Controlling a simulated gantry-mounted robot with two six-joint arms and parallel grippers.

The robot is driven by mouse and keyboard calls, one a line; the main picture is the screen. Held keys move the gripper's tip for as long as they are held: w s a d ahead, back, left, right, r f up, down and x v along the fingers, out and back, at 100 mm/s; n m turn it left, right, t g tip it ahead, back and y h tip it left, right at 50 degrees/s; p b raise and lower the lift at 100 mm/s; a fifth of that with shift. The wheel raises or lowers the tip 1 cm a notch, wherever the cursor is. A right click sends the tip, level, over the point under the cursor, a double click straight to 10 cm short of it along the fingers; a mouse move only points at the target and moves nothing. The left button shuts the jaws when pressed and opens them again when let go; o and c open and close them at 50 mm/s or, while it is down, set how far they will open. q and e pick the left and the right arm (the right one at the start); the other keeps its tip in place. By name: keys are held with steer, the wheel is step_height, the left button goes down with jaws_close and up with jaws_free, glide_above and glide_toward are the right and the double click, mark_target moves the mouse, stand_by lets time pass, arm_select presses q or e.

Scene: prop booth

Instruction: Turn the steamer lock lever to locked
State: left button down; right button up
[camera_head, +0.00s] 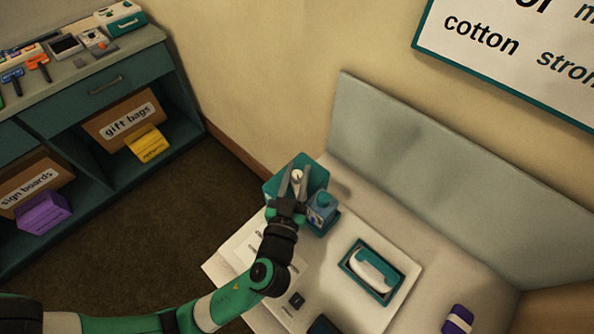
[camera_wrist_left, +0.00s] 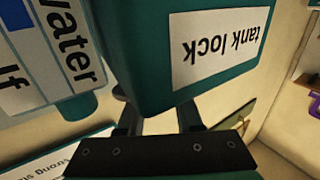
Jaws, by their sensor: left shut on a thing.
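The teal box (camera_head: 316,166) stands at the far end of the pale table; in the left wrist view its label (camera_wrist_left: 218,48) reads "tank lock", upside down. A small pale round part (camera_head: 297,175) shows on top of the box, between my left fingers; I take it for part of the lock lever. My left gripper (camera_head: 296,178) is shut on the lever at the box. In the left wrist view the box hides the fingertips of my left gripper (camera_wrist_left: 160,110) and the lever, so its angle cannot be told. My right gripper is not in view.
A white and teal handheld device (camera_head: 374,268) lies in a teal tray, and a purple item (camera_head: 458,320) is at lower right. A grey panel (camera_head: 430,180) rises behind the table (camera_head: 330,270).

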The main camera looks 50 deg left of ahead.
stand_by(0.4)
arm_select(q)
steer(key=c, duration=0.6)
jaws_free()
